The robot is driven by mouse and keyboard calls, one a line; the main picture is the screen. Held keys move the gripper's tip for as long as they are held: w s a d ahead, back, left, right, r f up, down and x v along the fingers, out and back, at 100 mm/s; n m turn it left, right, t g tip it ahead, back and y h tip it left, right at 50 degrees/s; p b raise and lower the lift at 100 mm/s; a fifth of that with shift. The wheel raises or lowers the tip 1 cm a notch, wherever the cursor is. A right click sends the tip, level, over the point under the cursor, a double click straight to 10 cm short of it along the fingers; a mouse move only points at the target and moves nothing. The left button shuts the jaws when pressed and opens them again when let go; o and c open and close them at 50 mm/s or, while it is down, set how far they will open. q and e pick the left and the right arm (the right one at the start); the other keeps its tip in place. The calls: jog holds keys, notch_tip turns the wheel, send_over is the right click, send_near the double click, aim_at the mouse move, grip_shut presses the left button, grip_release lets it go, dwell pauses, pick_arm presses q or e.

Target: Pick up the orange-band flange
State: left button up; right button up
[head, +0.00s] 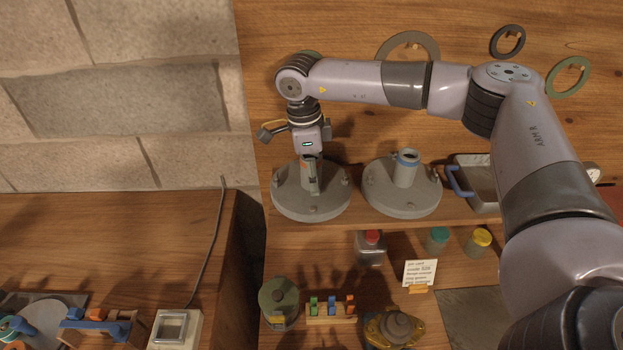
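The flange on the left of the wooden shelf, a grey disc (292,198) with bolts around its rim, has an upright neck with a small orange mark near its top. I take it to be the orange-band flange. My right gripper (311,160) points down right at this neck. Its fingers overlap the neck, and I cannot tell whether they are closed on it. The flange appears to sit flat on the shelf. A similar flange with a blue band (405,180) stands just to its right. My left gripper is not in view.
A grey tray with a blue handle (478,181) stands right of the flanges. Bottles with red (371,238), green (438,237) and yellow (480,240) caps stand on the lower level, with a note card (419,272). Ring gaskets (508,40) hang on the back board.

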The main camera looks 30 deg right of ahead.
jog(key=shift+c, duration=0.6)
grip_shut()
jog(key=shift+r, duration=0.1)
dwell(0.3)
